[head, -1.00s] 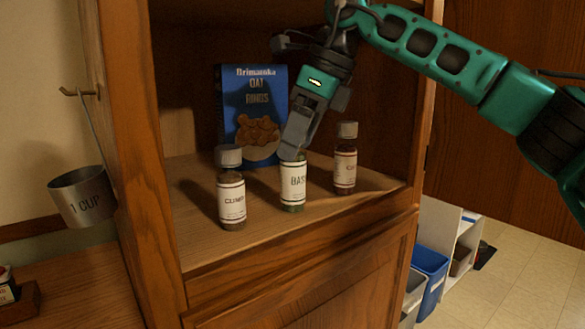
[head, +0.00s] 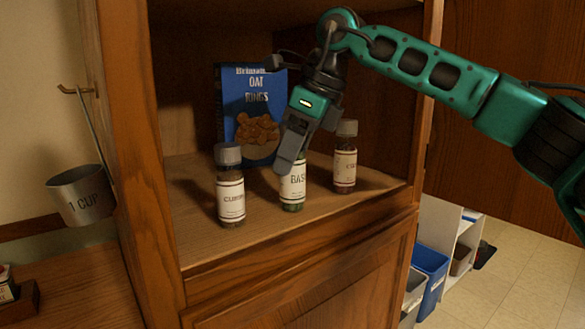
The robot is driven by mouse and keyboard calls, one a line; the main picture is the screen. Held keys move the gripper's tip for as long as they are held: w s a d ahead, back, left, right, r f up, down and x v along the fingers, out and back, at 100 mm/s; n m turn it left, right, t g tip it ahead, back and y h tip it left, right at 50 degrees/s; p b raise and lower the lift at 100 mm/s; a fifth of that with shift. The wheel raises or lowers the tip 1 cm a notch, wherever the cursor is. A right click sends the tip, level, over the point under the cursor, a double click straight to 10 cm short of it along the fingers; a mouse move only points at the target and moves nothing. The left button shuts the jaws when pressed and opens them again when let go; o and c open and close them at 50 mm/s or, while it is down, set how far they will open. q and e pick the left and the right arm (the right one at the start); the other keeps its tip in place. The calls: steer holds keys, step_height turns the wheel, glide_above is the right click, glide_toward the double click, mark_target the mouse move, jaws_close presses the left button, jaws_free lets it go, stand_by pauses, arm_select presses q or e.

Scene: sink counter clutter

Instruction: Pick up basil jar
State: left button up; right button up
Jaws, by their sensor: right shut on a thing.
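The basil jar (head: 293,190) stands upright on the cabinet shelf, with a white label reading "BAS" and green at its base. It is between two similar jars. My right gripper (head: 286,162) reaches down from above and is shut on the basil jar, around its upper part. The jar's cap and the label's left side are hidden behind the gripper fingers. The jar's bottom looks to be at shelf level. My left gripper is not in view.
A cumin jar (head: 230,190) stands close on the left and another spice jar (head: 345,160) close on the right. A blue cereal box (head: 255,110) stands behind. The cabinet's wooden side frames the shelf on the left. A metal measuring cup (head: 80,195) hangs outside it.

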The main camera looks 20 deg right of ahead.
steer(key=shift+c, duration=1.2)
steer(key=shift+r, duration=0.15)
